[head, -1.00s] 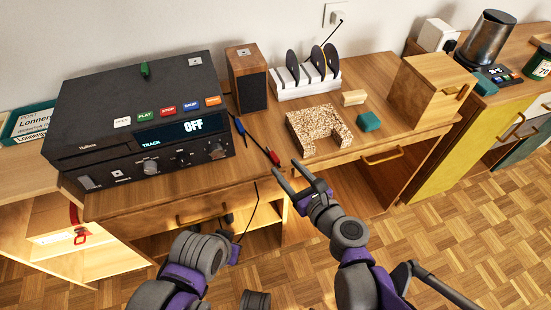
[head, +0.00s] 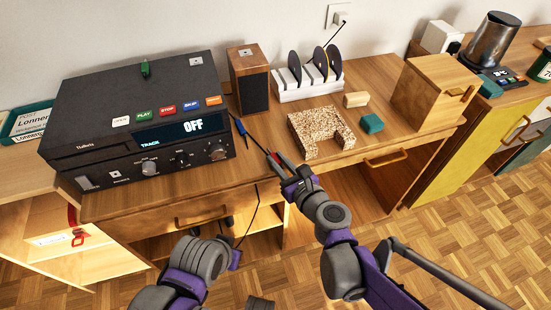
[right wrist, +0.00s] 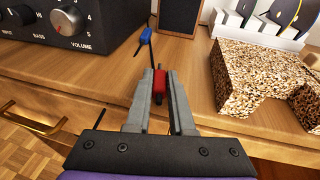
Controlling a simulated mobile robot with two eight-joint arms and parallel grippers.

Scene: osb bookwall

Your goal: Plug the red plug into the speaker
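The red plug (head: 274,158) lies at the desk's front edge, between the fingers of my right gripper (head: 276,162). In the right wrist view the red plug (right wrist: 160,80) fills the gap between the fingertips (right wrist: 161,84), which look closed on it. The speaker (head: 248,78), a wooden box with a black front, stands upright at the back of the desk, beside the amplifier. Its lower front (right wrist: 181,15) shows in the right wrist view. A blue plug (head: 241,126) lies in front of the speaker. The left arm's purple end (head: 236,259) shows low; its fingers cannot be made out.
The black amplifier (head: 145,120) fills the desk's left side. A thin dark cable (head: 248,222) hangs before the desk.

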